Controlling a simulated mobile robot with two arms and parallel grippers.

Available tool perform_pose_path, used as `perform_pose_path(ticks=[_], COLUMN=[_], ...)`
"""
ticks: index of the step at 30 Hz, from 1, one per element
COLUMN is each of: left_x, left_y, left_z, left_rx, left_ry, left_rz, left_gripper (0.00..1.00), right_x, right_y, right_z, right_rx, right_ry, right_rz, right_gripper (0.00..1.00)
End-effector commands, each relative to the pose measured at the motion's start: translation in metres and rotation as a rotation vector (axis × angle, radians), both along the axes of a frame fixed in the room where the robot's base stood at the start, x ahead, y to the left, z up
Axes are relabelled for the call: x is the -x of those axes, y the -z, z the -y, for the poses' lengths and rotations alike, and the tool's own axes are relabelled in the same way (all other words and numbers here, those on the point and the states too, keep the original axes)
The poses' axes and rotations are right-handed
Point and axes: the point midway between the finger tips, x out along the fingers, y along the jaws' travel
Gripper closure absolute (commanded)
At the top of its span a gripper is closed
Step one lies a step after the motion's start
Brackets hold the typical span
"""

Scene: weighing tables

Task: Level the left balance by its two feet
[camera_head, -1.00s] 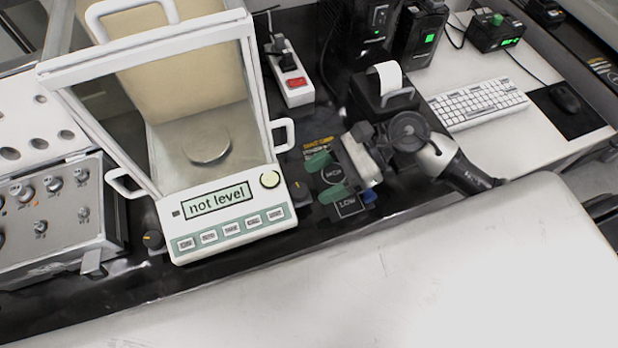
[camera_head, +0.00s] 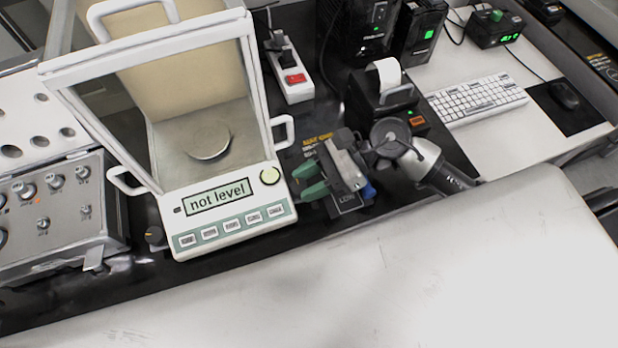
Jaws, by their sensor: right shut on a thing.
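The left balance (camera_head: 240,210) stands at the left of centre, a white box with glass sides and a round steel pan (camera_head: 208,142). Its display (camera_head: 217,196) reads "not level". A round yellow-green level vial (camera_head: 270,176) sits at its front right corner; its bubble is too small to make out. The left foot knob (camera_head: 154,236) shows beside the front left corner, with no gripper on it. My right gripper (camera_head: 299,181), with green fingertips, is at the front right corner, shut on the right foot knob, which the fingers mostly hide. My left gripper is out of view.
A grey control box (camera_head: 62,215) stands left of the balance. A power strip (camera_head: 290,75) with a red switch lies behind right. A small printer (camera_head: 388,85), a keyboard (camera_head: 478,100) and a mouse (camera_head: 564,95) are farther right.

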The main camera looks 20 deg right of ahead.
Motion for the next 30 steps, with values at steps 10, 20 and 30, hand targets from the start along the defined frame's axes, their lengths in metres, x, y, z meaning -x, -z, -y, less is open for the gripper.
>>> perform_pose_path(ticks=[10, 20, 30], left_x=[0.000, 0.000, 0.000], left_y=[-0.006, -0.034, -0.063], left_z=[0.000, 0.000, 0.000], left_rx=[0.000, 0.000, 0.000], left_ry=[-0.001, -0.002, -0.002], left_rz=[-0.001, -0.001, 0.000], left_gripper=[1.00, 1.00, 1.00], right_x=[0.004, 0.008, 0.010], right_y=[-0.001, -0.005, -0.004], right_z=[0.000, -0.001, -0.002], right_rx=[0.000, 0.000, -0.001], right_ry=[0.121, 0.354, 0.515], right_rz=[-0.001, -0.003, -0.002], right_gripper=[0.89, 0.89, 0.88])
